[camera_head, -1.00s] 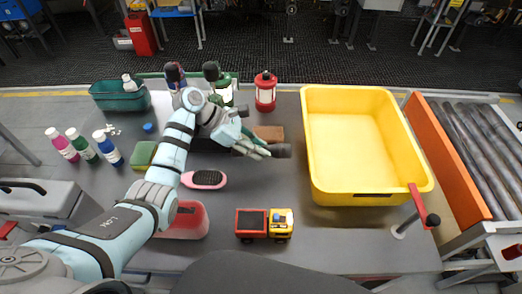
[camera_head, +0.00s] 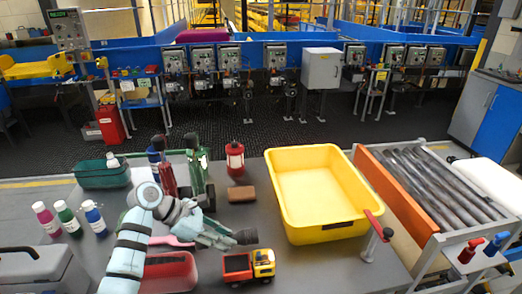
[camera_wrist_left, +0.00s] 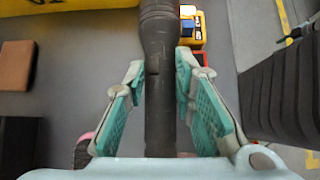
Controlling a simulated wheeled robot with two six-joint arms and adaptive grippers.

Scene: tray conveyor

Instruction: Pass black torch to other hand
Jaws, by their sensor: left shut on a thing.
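The black torch (camera_head: 244,237) is in my left gripper (camera_head: 212,232), its wider head pointing right in the head view, between the brown block and the toy truck. In the left wrist view the torch (camera_wrist_left: 158,100) runs lengthwise between the two teal-padded fingers of the left gripper (camera_wrist_left: 160,75). The fingers are shut on its body, and the wider head extends beyond the fingertips. The torch appears held above the grey table. My right gripper is in neither current view.
The yellow bin (camera_head: 286,208) stands right of the torch. The toy truck (camera_head: 248,267) is in front, the brown block (camera_head: 241,194) behind. A red fire-extinguisher-like bottle (camera_head: 235,160) and green cart (camera_head: 203,178) stand further back. An orange board (camera_head: 400,197) borders the rollers.

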